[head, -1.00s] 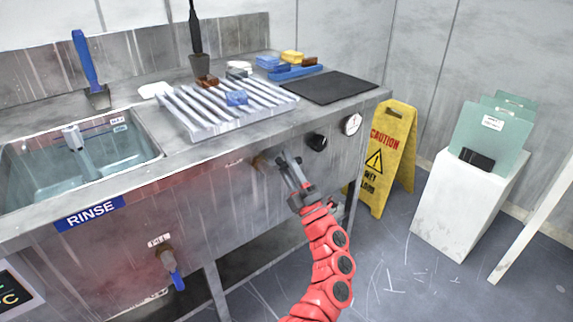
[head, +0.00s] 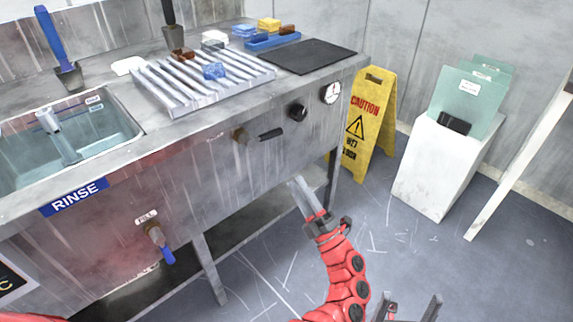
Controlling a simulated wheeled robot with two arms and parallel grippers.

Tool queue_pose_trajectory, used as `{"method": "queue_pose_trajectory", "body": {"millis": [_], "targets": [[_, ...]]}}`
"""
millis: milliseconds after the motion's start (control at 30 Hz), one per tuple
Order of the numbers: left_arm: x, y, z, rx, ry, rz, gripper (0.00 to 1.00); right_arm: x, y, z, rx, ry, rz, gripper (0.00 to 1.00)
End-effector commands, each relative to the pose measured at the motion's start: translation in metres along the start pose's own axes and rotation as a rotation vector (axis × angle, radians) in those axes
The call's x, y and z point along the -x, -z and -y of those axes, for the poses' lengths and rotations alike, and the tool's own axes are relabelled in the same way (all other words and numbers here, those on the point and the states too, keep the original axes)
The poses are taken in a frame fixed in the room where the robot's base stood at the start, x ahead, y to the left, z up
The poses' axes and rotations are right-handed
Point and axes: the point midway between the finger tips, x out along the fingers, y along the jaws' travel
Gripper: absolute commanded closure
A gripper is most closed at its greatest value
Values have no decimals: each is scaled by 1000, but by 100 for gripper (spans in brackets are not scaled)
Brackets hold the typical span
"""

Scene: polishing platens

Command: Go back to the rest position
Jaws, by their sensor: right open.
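The steel bench (head: 130,148) holds a rinse basin (head: 70,140), a ribbed rack (head: 195,85) and a black mat (head: 310,57). A yellow caution sign (head: 370,115) and a white pedestal (head: 435,170) stand right. Open floor (head: 400,235) lies between.

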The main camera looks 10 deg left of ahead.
Motion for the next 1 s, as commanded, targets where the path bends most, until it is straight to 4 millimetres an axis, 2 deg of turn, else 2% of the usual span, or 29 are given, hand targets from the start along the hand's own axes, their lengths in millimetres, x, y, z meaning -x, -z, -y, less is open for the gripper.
{"method": "queue_pose_trajectory", "body": {"millis": [100,233,767,867,967,1000], "targets": [[12,-1,0,0,-1,2,63,0,0,0,0,0,0,12],[18,0,0,0,-1,-1,63,0,0,0,0,0,0,12],[18,3,3,-9,-3,-6,63,0,0,0,0,0,0,12],[16,22,19,-61,-21,-43,63,0,0,0,0,0,0,12],[11,68,45,-175,-83,-119,63,0,0,0,0,0,0,12],[9,92,52,-232,-126,-153,63,0,0,0,0,0,0,12]]}}
